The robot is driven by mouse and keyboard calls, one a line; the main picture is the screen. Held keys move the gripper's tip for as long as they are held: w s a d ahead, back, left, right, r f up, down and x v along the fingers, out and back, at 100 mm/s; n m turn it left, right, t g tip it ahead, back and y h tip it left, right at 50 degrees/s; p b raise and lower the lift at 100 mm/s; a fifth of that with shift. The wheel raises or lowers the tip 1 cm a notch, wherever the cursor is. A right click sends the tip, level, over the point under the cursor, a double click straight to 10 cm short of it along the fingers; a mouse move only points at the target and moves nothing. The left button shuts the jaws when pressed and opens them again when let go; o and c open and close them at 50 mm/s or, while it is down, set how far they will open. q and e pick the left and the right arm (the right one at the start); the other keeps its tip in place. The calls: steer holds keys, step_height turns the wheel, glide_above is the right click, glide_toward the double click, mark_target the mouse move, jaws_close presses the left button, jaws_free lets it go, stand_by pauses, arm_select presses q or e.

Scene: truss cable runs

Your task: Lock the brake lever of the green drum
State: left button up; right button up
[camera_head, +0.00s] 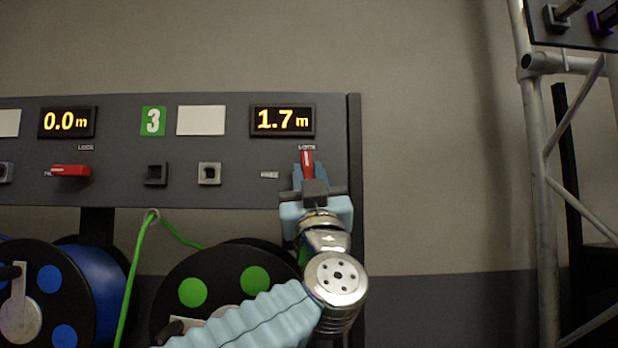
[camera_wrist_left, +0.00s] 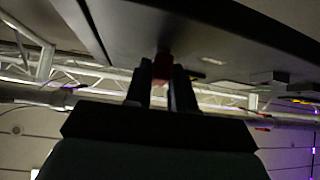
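The green drum (camera_head: 226,268) hangs at the lower middle of the head view, black-flanged with green discs, partly hidden by my left arm. Its red brake lever (camera_head: 307,161) is on the panel above, under the 1.7 m display, and stands upright toward the LOCK label. My left gripper (camera_head: 308,176) is at the lever from below. In the left wrist view its two dark fingers (camera_wrist_left: 161,82) flank the red lever (camera_wrist_left: 162,64) closely and look shut on it; the lever's lower part is hidden. My right gripper is not in view.
The grey panel (camera_head: 225,150) also carries a red lever (camera_head: 71,171) pointing sideways under the 0.0 m display, and two square sockets. A blue drum (camera_head: 97,285) is at left. A green cable (camera_head: 134,270) hangs between the drums. A metal truss (camera_head: 545,190) stands at right.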

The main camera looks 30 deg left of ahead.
arm_select(q)
jaws_close()
steer(key=shift+s+a+r+m+t+h, duration=0.15)
steer(key=shift+m+t+h, duration=0.4)
steer(key=shift+m, duration=0.35)
steer(key=shift+m+t+h, duration=0.45)
steer(key=shift+m+h, duration=0.3)
steer(key=shift+m, duration=0.25)
steer(key=o, duration=0.7)
jaws_free()
